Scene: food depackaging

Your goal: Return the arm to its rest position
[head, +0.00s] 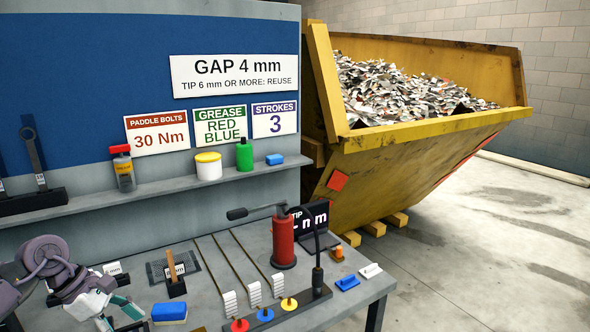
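My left arm comes in at the lower left, with its purple-grey wrist bent down over the bench. My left gripper (120,315) has teal fingers that stand apart, with nothing seen between them. It is just left of a blue-and-white block (169,313) on the bench. My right arm and gripper are not in view.
The grey bench (215,310) bears a red grease pump (283,240), a dark display (318,218) partly hidden by the pump, a black strip with coloured discs (290,312), rods and small blocks. A shelf (150,190) holds containers. A yellow skip (420,150) stands behind right.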

